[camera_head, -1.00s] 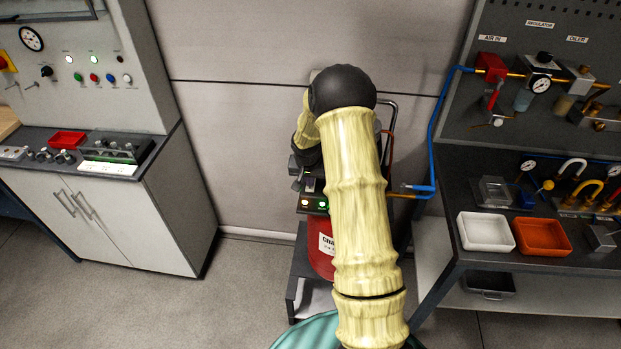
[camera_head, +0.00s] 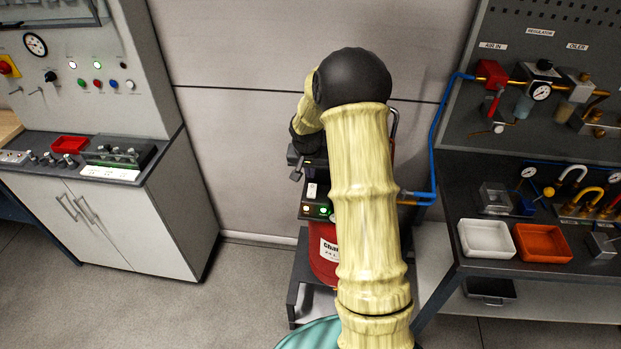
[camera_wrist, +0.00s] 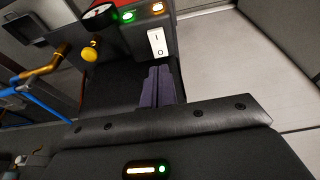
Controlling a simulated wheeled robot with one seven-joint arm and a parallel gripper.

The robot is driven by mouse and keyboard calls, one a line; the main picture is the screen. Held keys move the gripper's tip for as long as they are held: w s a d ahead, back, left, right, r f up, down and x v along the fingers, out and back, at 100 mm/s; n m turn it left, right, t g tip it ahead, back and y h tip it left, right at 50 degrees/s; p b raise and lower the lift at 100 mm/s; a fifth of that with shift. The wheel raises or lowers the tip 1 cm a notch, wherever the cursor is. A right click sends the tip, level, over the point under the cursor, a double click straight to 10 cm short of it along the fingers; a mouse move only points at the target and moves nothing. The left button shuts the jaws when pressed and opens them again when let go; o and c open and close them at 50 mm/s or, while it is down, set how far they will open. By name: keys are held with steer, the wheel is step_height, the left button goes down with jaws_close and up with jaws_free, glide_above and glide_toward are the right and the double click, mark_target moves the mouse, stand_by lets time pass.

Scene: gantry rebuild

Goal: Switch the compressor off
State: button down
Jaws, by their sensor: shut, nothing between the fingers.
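The compressor's red tank (camera_head: 324,262) stands on a low stand in the middle of the head view, partly hidden behind my arm. Its panel bears a lit green lamp (camera_wrist: 127,16) and a lit orange lamp (camera_wrist: 157,7). A white rocker switch (camera_wrist: 157,42) marked with a line and a circle sits beside the lamps; which side is pressed I cannot tell. My gripper (camera_wrist: 159,70) is shut and empty, its fingertips close to the circle end of the switch in the wrist view. Whether they touch it is unclear.
A gauge (camera_wrist: 98,16) and a yellow knob (camera_wrist: 90,52) lie left of the switch in the wrist view. A blue hose (camera_head: 433,140) runs to the bench (camera_head: 462,262) at right. A cabinet (camera_head: 130,225) stands at left. Floor between is clear.

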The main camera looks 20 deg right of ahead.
steer(key=v, duration=0.3)
steer(key=b+v, duration=0.1)
steer(key=v, duration=0.1)
steer(key=shift+s+a+r, duration=0.1)
steer(key=shift+s+r, duration=0.15)
steer(key=shift+s, duration=0.15)
steer(key=s+a+n, duration=0.2)
steer(key=s+a, duration=0.2)
steer(key=s, duration=0.3)
steer(key=s+a+r+n+y, duration=0.1)
steer(key=s+a, duration=0.3)
steer(key=s, duration=0.4)
steer(key=s+a+n, duration=0.3)
steer(key=s+a, duration=0.2)
steer(key=s, duration=0.3)
steer(key=shift+r+y, duration=0.35)
steer(key=shift+y, duration=0.05)
